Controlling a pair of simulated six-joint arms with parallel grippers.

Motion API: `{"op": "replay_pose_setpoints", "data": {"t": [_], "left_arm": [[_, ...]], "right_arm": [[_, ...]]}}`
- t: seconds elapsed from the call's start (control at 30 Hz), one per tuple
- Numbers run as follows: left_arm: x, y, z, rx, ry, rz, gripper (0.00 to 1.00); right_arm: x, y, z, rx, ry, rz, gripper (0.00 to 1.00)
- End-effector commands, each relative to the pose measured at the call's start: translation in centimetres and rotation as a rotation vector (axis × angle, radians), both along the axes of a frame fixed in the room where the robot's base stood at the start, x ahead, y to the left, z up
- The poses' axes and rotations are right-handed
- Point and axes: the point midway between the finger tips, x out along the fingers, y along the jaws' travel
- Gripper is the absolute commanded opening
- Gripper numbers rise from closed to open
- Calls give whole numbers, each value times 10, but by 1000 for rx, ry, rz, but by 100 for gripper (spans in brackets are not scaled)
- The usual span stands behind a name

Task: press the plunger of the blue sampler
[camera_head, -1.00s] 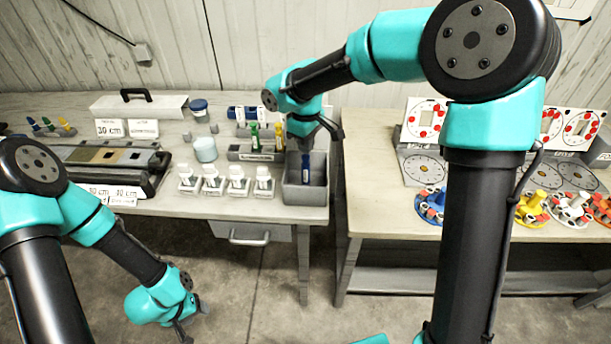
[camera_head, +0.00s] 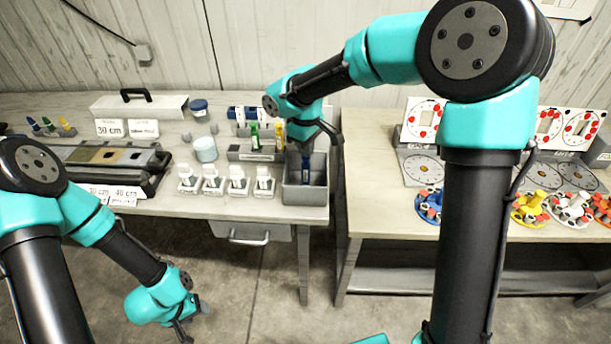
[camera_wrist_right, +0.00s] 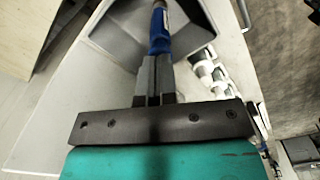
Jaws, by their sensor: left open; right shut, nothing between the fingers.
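The blue sampler (camera_head: 306,168) stands upright in the grey open box (camera_head: 291,197) at the right end of the left table. My right gripper (camera_head: 308,151) is directly above it, fingers shut and empty, pointing down. In the right wrist view the shut fingertips (camera_wrist_right: 155,62) are at the end of the blue sampler (camera_wrist_right: 158,42); they look in contact, but a small gap cannot be ruled out. The plunger itself is hidden by the fingers. My left gripper (camera_head: 188,318) is open and empty, hanging low in front of the left table, far from the sampler.
A rack (camera_head: 255,154) with green and yellow samplers is left of the box. Several white-capped bottles (camera_head: 238,180) stand in front of it, and a pale jar (camera_head: 205,149) is farther left. The right table (camera_head: 375,200) holds dial boards and coloured pieces.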

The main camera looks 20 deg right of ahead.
Motion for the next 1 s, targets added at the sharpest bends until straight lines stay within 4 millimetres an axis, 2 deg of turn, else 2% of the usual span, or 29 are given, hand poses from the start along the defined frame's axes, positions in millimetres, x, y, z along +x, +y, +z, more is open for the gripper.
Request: {"op": "replay_pose_setpoints", "data": {"t": [1.0], "left_arm": [[0, 0, 0, 0, 0, 0, 52]], "right_arm": [[0, 0, -13, -1, 2, 0, 0]]}}
